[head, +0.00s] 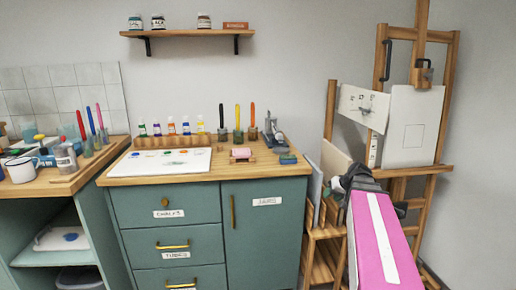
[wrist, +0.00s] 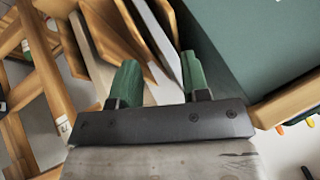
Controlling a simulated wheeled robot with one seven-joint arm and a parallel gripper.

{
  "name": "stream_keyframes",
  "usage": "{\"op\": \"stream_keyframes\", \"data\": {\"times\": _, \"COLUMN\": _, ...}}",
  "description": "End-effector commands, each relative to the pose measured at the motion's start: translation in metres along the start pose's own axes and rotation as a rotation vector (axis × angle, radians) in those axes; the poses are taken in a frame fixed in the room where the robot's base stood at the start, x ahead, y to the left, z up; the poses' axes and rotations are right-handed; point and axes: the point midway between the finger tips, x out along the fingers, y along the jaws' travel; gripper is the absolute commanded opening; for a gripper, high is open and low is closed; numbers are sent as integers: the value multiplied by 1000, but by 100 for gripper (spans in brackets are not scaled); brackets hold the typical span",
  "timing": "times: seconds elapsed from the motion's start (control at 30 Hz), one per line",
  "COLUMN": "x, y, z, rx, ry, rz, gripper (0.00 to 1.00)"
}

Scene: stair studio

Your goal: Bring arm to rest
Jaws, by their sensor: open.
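My arm (head: 378,240), pink with a white stripe, reaches up from the lower right in the head view. My gripper (head: 345,178) is at its far end, in front of the canvas rack and right of the green cabinet. In the wrist view my gripper (wrist: 158,78) shows two green fingers set apart, with nothing between them. Beyond the fingers are the upright boards in the rack (wrist: 100,50). In the head view the fingertips are small and partly hidden by the wrist.
The green cabinet (head: 165,238) has a wooden top with a palette (head: 160,162), jars and brushes. A wooden easel (head: 455,100) with a canvas (head: 412,125) stands at the right, close to my arm. The wooden rack (head: 322,250) is below. A shelf (head: 188,33) is high on the wall.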

Motion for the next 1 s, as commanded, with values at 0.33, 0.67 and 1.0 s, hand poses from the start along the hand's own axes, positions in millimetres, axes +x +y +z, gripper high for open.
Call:
{"op": "stream_keyframes", "data": {"times": 0.33, "x": 100, "y": -41, "z": 135, "rx": 10, "ry": -316, "rz": 210, "gripper": 42}}
{"op": "stream_keyframes", "data": {"times": 0.67, "x": 133, "y": -54, "z": 212, "rx": -20, "ry": -456, "rz": 381, "gripper": 42}}
{"op": "stream_keyframes", "data": {"times": 1.0, "x": 135, "y": -55, "z": 217, "rx": -23, "ry": -465, "rz": 399, "gripper": 42}}
